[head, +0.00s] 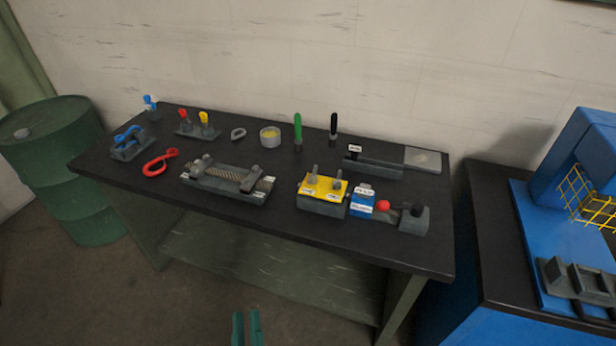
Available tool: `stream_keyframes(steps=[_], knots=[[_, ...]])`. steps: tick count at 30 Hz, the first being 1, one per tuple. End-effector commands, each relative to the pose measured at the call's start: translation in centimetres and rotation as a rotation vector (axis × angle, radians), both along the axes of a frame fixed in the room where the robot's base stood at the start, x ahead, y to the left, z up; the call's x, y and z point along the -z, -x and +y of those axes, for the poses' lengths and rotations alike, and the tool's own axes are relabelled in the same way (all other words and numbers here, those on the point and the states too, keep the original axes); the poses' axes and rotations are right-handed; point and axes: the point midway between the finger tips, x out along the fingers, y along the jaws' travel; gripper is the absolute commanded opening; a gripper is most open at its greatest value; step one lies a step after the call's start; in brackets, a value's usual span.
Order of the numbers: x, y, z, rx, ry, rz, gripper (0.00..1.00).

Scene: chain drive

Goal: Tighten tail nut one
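My gripper (246,328) shows at the bottom edge of the head view as two teal fingers with a narrow gap between them. It is empty, low in front of the dark workbench (370,246) and well apart from everything on it. A grey fixture (226,190) with a ribbed, chain-like piece between two raised ends sits at the front middle of the bench. It bears small white labels, too small to read. A yellow-topped block (318,187) with two upright grey pins stands to its right. I cannot tell which part is tail nut one.
Red-handled pliers (156,163), a round container (270,135), a green-handled tool (298,129), a black-handled tool (333,127) and a small blue block (361,203) are on the bench. A green drum (62,170) stands left, a blue machine (560,215) right.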

Motion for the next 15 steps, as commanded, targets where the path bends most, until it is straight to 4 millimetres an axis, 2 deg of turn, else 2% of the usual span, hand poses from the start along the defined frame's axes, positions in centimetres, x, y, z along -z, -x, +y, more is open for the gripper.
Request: stream_keyframes(steps=[1,6,15], knots=[[-1.0,-1.3,1.1,-0.004,0.036,-0.06,0.27],[-4.5,-4.4,5.5,-0.014,0.18,-0.262,0.27],[-10.3,-7.8,13.4,-0.01,0.437,-0.647,0.27]])
